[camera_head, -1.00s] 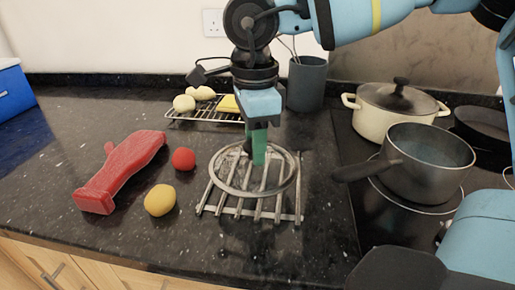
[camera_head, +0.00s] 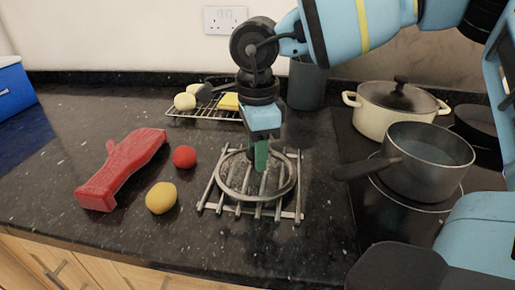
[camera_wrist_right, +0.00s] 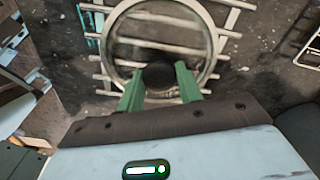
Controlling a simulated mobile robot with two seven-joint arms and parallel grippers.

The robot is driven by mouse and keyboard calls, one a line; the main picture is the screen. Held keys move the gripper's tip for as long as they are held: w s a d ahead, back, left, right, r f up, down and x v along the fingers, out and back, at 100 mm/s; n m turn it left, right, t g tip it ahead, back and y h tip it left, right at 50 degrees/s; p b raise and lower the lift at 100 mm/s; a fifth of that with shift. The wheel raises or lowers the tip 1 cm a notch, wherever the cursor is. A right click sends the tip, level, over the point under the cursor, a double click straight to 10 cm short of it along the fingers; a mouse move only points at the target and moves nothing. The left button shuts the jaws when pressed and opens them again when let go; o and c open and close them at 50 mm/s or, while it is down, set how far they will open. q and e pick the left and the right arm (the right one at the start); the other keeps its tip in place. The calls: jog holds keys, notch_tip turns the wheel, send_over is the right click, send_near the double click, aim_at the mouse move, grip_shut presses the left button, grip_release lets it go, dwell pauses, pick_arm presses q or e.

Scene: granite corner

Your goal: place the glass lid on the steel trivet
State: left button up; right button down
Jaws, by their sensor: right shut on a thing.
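The glass lid (camera_head: 222,184) is a clear disc with a steel rim and a dark knob; its rim also shows in the right wrist view (camera_wrist_right: 109,50). The steel trivet (camera_head: 291,214) is a rack of several bars on the dark counter, and its bars show through and around the lid in the right wrist view (camera_wrist_right: 232,34). My right gripper (camera_head: 261,158) points down over the lid, its green fingers shut on the dark knob (camera_wrist_right: 158,75). The lid is over the trivet, roughly centred; I cannot tell whether they touch. My left gripper is not in view.
A wire rack (camera_head: 190,118) and a grey canister (camera_head: 307,85) stand behind. A saucepan (camera_head: 428,165) and a cream pot (camera_head: 380,120) are at right.

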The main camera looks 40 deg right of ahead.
jog(key=shift+f, duration=0.2)
jog(key=c, duration=0.9)
grip_release()
jog(key=shift+c, duration=0.2)
jog(key=shift+r, duration=0.1)
notch_tip(320, 180, up, 12)
jog(key=shift+p, duration=0.45)
jog(key=shift+r, duration=0.1)
